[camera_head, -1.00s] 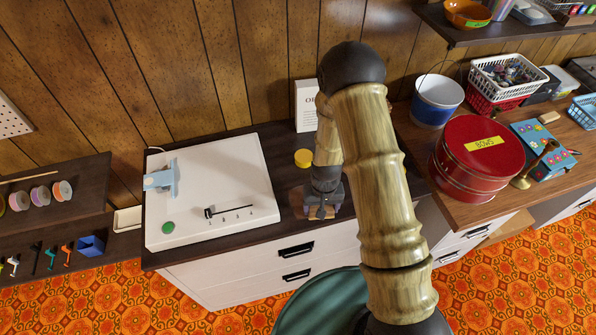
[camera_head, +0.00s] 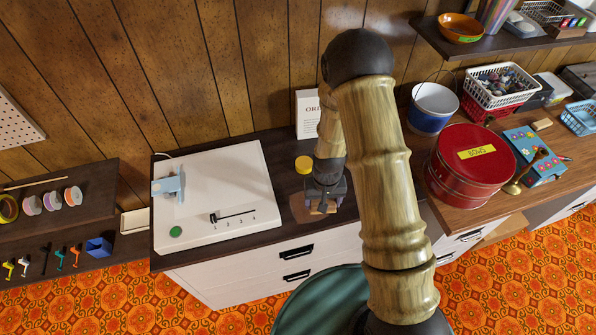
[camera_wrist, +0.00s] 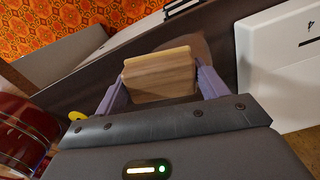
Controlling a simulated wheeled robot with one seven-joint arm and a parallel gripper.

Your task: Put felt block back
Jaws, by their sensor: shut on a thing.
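The felt block (camera_wrist: 160,78) is a wooden block with a pale cream layer along one edge. It sits between the purple fingers of my gripper (camera_wrist: 158,88) in the wrist view, and the gripper is shut on it. In the head view my gripper (camera_head: 323,207) points down over the right part of the dark counter, with the block (camera_head: 322,206) between its fingertips. A round brown patch (camera_head: 300,210) shows on the counter beside and under the gripper. Whether the block touches the surface I cannot tell.
A white machine (camera_head: 225,190) with a slider stands close left of my gripper. A yellow-lidded jar (camera_head: 303,164) and a white card (camera_head: 307,112) stand behind it. The red tin (camera_head: 470,165) is to the right. The counter's front edge is close.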

